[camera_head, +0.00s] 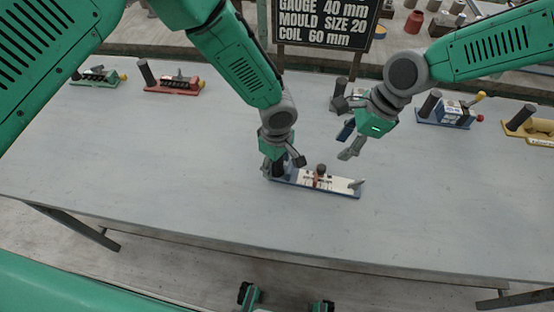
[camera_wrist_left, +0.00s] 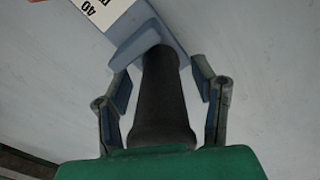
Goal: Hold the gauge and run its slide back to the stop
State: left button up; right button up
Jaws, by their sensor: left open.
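The gauge (camera_head: 338,187) lies on the table, a long blue bar with a white scale face. A dark reddish slide (camera_head: 319,177) sits near the middle of its length, and a grey upright piece (camera_head: 357,186) stands at its right end. My left gripper (camera_head: 284,166) is at the left end, around the gauge's dark handle. In the left wrist view the handle (camera_wrist_left: 161,100) stands between the open fingers of the left gripper (camera_wrist_left: 163,82), with gaps on both sides. My right gripper (camera_head: 347,128) is open, above the table behind the gauge.
Green (camera_head: 97,77), red (camera_head: 173,85), blue (camera_head: 446,112) and yellow (camera_head: 530,127) devices line the back. A sign (camera_head: 327,22) stands behind. The table's front (camera_head: 230,225) is clear.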

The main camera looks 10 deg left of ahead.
aim_at(324, 166)
pick_arm(q)
grip_shut()
pick_arm(e)
jog(key=shift+o, duration=0.9)
jog(key=shift+n, duration=0.6)
jog(key=x, duration=0.9)
jog(key=shift+a+f, duration=0.1)
jog(key=shift+f, duration=0.25)
jog(key=shift+c, duration=0.5)
